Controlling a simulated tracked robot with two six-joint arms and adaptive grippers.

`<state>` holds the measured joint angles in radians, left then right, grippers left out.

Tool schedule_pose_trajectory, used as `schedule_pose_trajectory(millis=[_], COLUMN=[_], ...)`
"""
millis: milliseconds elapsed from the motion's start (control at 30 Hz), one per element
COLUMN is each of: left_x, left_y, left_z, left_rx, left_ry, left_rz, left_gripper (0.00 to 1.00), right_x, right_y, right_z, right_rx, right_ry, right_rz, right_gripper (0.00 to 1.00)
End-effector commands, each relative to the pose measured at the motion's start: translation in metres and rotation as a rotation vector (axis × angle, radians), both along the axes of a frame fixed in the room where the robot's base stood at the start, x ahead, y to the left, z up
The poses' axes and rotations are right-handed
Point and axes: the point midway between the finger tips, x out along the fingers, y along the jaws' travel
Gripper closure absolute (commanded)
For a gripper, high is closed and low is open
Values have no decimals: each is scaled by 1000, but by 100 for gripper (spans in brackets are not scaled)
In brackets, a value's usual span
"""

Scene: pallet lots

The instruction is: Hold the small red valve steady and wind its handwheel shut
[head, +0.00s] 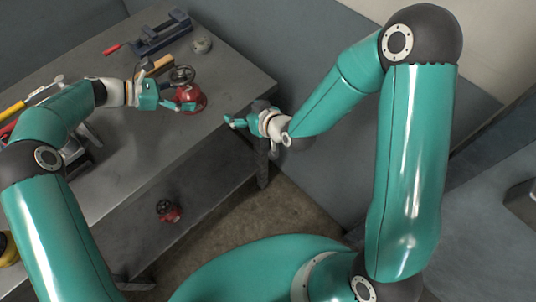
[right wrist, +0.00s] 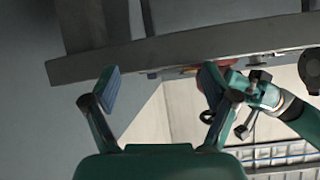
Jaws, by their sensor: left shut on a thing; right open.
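The red valve (head: 192,94) stands upright on the grey workbench (head: 228,82), near its right edge. Its dark handwheel (head: 182,75) is on top. My left gripper (head: 182,106) reaches in from the left and is shut on the valve's red body, below the handwheel. My right gripper (head: 236,121) is open and empty, beside the bench's right edge and apart from the valve. In the right wrist view its two fingers (right wrist: 158,85) are spread wide, with the bench edge (right wrist: 200,42) behind them. The valve is mostly hidden there.
A second red valve (head: 168,210) sits on the lower shelf (head: 200,190). A blue-grey vice (head: 160,35) with a red handle and a round grey object (head: 202,46) stand at the back. A wooden block (head: 158,66) lies close behind the held valve. Tools crowd the left side.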

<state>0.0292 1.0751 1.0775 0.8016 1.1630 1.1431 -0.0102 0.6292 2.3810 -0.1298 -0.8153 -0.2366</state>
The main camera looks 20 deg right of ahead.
Motion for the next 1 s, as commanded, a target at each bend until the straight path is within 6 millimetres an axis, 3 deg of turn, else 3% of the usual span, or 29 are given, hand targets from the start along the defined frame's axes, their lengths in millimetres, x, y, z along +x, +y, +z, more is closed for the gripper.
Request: schedule_pose_trajectory(millis=[200, 500, 700, 1000], left_x=[1, 1, 1, 1], left_y=[0, 0, 0, 0], left_z=[1, 1, 1, 1], left_rx=[-1, -1, -1, -1], left_ry=[-1, -1, -1, -1], left_rz=[2, 3, 3, 3], left_gripper=[51, 51, 51, 51], right_x=[-23, -66, -92, -106], right_y=[-19, -32, -30, -27], right_z=[-32, -70, -84, -89], right_rx=[12, 80, 142, 181], right_ry=[204, 498, 655, 736], right_rz=[-107, -263, -349, -392], right_gripper=[14, 14, 14, 14])
